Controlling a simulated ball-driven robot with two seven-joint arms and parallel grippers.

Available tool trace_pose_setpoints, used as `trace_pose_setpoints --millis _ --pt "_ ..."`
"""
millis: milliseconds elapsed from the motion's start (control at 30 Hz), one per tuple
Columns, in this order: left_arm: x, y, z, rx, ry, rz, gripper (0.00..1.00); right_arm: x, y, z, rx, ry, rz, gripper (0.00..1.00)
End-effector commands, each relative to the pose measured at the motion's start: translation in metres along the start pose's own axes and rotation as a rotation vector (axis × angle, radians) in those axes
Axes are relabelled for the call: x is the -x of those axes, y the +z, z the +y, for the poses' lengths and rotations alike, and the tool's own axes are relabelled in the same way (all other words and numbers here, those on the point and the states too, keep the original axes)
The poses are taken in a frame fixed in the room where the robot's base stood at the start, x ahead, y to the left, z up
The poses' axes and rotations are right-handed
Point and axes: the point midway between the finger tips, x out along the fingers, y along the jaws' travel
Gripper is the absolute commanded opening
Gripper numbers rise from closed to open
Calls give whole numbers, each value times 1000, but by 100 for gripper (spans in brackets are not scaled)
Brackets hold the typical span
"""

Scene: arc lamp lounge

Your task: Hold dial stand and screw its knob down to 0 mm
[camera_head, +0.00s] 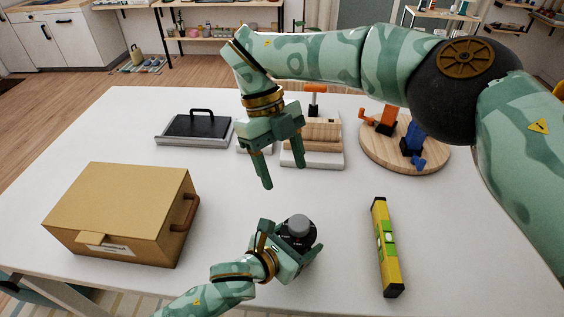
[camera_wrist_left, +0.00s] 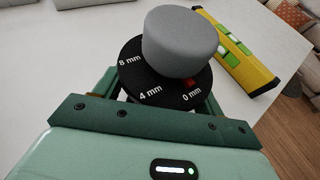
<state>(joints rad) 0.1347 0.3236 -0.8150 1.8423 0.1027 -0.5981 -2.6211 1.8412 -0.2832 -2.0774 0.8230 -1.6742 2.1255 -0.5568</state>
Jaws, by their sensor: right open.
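The dial stand is a round black plate (camera_wrist_left: 165,85) with a grey knob (camera_wrist_left: 180,42) on top. It stands near the table's front edge, and its knob (camera_head: 299,226) also shows in the head view. The left wrist view shows white labels 8 mm, 4 mm and 0 mm. A small red mark sits under the knob, close to the 0 mm label. My left gripper (camera_head: 290,250) has its fingers on both sides of the stand below the plate. My right gripper (camera_head: 283,168) is open and empty, fingers pointing down, above and behind the knob.
A yellow level (camera_head: 387,250) lies to the right. A tan box (camera_head: 120,208) stands left. Behind are a black-handled tray (camera_head: 194,130), a block with an orange-handled tool (camera_head: 313,155), and a round wooden board (camera_head: 380,155) with orange and blue parts.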

Motion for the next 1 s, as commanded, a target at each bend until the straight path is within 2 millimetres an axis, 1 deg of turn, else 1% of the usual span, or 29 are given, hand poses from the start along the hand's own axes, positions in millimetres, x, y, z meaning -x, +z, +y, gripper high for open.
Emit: trace_pose_setpoints --millis 133,233,367,500,600,700,833,1000 --pt "1 0 0 -1 0 0 70 0 0 0 0 0 0 62" --pt "8 0 0 -2 1 0 70 0 0 0 0 0 0 62" --pt "31 -1 0 -2 -1 1 70 0 0 0 0 0 0 62" --pt "65 -1 0 -3 -2 2 70 0 0 0 0 0 0 62" --pt "87 -1 0 -2 -1 2 70 0 0 0 0 0 0 62" --pt "104 -1 1 -2 0 3 70 0 0 0 0 0 0 62" --pt "117 0 0 0 0 1 70 0 0 0 0 0 0 62" --pt "120 0 0 0 0 1 70 0 0 0 0 0 0 62"
